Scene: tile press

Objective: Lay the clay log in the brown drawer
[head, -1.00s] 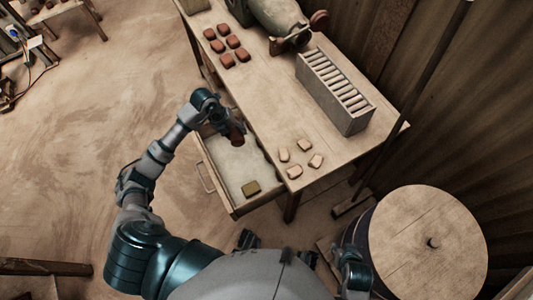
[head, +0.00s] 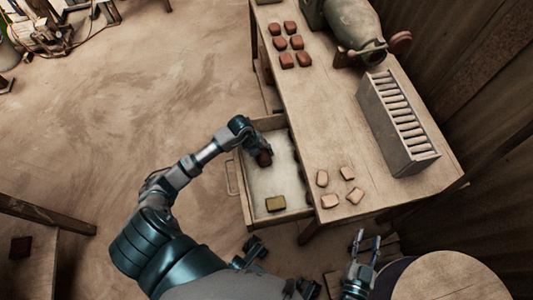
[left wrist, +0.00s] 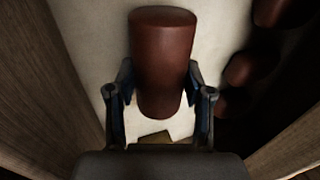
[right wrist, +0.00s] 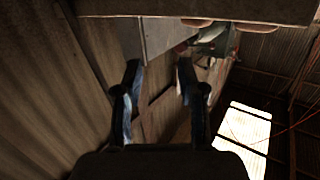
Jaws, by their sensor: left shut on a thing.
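The clay log (left wrist: 163,60) is a red-brown cylinder. My left gripper (left wrist: 160,108) is shut on it, one finger on each side, in the left wrist view. In the head view my left gripper (head: 260,150) holds the log (head: 264,158) at the far part of the open drawer (head: 285,178). The drawer has a pale floor and wooden walls, with its handle at the left. I cannot tell whether the log touches the floor. My right gripper (head: 367,246) is open and empty, right of the drawer's near end; its parted fingers show in the right wrist view (right wrist: 158,85).
An olive block (head: 275,203) lies in the drawer's near end. Dark red pieces (left wrist: 252,68) line one side of the drawer. The table (head: 325,125) holds red tiles (head: 290,44), pale tiles (head: 347,172), a slotted box (head: 398,120) and a press (head: 350,22). A round-topped drum (head: 450,278) stands at lower right.

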